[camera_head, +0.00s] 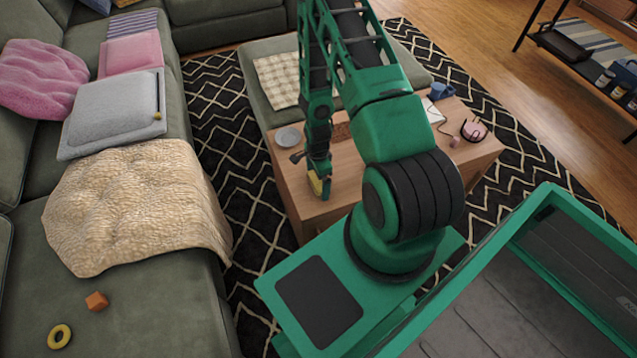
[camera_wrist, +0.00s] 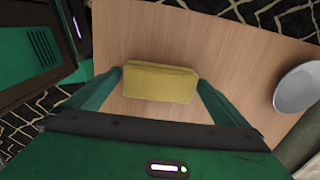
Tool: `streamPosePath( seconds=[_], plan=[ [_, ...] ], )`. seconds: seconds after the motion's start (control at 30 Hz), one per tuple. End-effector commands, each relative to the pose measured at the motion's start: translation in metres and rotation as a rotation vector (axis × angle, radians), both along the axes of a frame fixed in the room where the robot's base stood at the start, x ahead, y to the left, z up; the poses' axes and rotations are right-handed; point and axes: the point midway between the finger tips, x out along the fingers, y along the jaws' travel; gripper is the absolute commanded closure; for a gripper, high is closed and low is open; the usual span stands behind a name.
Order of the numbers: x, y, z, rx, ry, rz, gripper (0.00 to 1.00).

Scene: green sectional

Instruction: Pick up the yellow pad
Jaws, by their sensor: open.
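The yellow pad (camera_wrist: 160,83) lies on the wooden table (camera_wrist: 215,40) in the wrist view, between the two spread fingers of my gripper (camera_wrist: 158,90). In the head view my gripper (camera_head: 319,183) points down over the near left end of the table (camera_head: 297,203). A bit of the yellow pad (camera_head: 315,184) shows at the fingertips, mostly hidden by them. My gripper is open.
A grey bowl (camera_head: 288,137) stands on the table left of my gripper; it also shows in the wrist view (camera_wrist: 299,88). A blue mug (camera_head: 438,91) and pink headphones (camera_head: 474,130) are at the table's right. A green sofa (camera_head: 150,300) runs along the left.

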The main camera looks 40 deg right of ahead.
Motion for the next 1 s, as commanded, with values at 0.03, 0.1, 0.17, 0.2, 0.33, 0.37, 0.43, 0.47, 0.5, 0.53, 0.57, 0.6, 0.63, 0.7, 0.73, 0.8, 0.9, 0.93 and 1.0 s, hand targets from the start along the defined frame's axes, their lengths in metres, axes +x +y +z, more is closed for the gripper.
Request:
streamPosePath(
  seconds=[0.03, 0.1, 0.17, 0.2, 0.33, 0.37, 0.43, 0.47, 0.5, 0.53, 0.57, 0.6, 0.63, 0.7, 0.73, 0.8, 0.9, 0.93, 1.0],
  plan=[
    [0.0, 0.0, 0.0, 0.0, 0.0, 0.0, 0.07],
    [0.0, 0.0, 0.0, 0.0, 0.0, 0.0, 0.24],
    [0.0, 0.0, 0.0, 0.0, 0.0, 0.0, 0.36],
    [0.0, 0.0, 0.0, 0.0, 0.0, 0.0, 0.36],
    [0.0, 0.0, 0.0, 0.0, 0.0, 0.0, 0.36],
    [0.0, 0.0, 0.0, 0.0, 0.0, 0.0, 0.36],
    [0.0, 0.0, 0.0, 0.0, 0.0, 0.0, 0.36],
    [0.0, 0.0, 0.001, 0.0, 0.0, 0.0, 0.36],
    [0.0, 0.0, 0.001, 0.0, 0.0, 0.0, 0.36],
    [0.0, 0.0, 0.002, 0.0, 0.0, 0.0, 0.36],
    [0.0, 0.0, 0.003, 0.0, -0.001, 0.0, 0.36],
    [0.0, 0.0, 0.005, 0.0, -0.001, 0.0, 0.36],
    [0.001, 0.0, 0.007, 0.0, -0.001, 0.0, 0.36],
    [0.001, 0.0, 0.013, -0.001, -0.003, 0.0, 0.36],
    [0.001, 0.0, 0.016, 0.0, -0.002, 0.0, 0.36],
    [0.001, 0.0, 0.025, 0.0, -0.002, 0.0, 0.36],
    [0.001, 0.0, 0.041, -0.001, -0.004, 0.0, 0.36],
    [0.0, 0.005, 0.046, 0.0, -0.002, 0.003, 0.36],
    [-0.005, 0.022, 0.054, 0.002, 0.0, 0.008, 0.36]
  ],
)
